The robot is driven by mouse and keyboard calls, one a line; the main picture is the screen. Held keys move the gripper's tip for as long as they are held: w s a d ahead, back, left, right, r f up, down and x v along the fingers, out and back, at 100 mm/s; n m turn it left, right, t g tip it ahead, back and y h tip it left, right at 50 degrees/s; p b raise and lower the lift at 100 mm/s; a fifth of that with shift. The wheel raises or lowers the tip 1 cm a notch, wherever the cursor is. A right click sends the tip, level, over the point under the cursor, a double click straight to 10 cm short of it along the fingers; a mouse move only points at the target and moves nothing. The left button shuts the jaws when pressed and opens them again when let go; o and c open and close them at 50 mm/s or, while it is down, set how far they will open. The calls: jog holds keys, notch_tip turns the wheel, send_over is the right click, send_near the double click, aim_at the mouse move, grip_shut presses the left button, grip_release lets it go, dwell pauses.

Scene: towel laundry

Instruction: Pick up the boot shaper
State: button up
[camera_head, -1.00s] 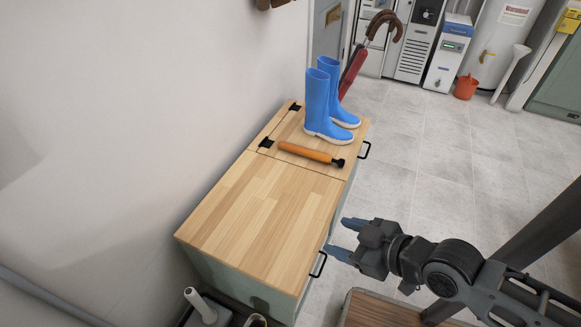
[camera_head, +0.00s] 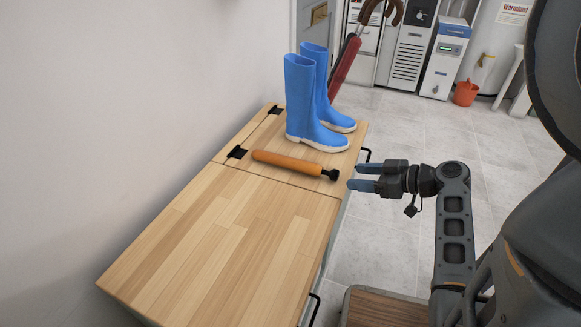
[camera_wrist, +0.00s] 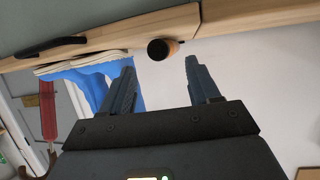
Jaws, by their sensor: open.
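The boot shaper is an orange cylinder (camera_head: 288,162) with a dark knob at its right end. It lies on the wooden bench top, in front of the blue boots. In the wrist view its round dark end and a bit of orange (camera_wrist: 162,48) show beyond and between the fingertips. My gripper (camera_head: 358,177) is open and empty, just right of the bench edge, a short way from the shaper's knob. In the wrist view both fingers of my gripper (camera_wrist: 160,66) stand apart with nothing between them.
A pair of blue boots (camera_head: 302,100) stands upright on the bench (camera_head: 200,240) just behind the shaper. A red umbrella (camera_head: 347,60) is behind them. Black handles (camera_head: 314,310) stick out from the bench front. The near bench top is bare. A wall runs along the left.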

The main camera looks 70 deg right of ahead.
aim_at(339, 181)
jog(key=b+x, duration=0.2)
jog(key=x, duration=0.4)
jog(key=shift+w+d, duration=0.2)
jog(key=shift+w, duration=0.05)
jog(key=shift+c, duration=0.3)
jog(key=c, duration=1.1)
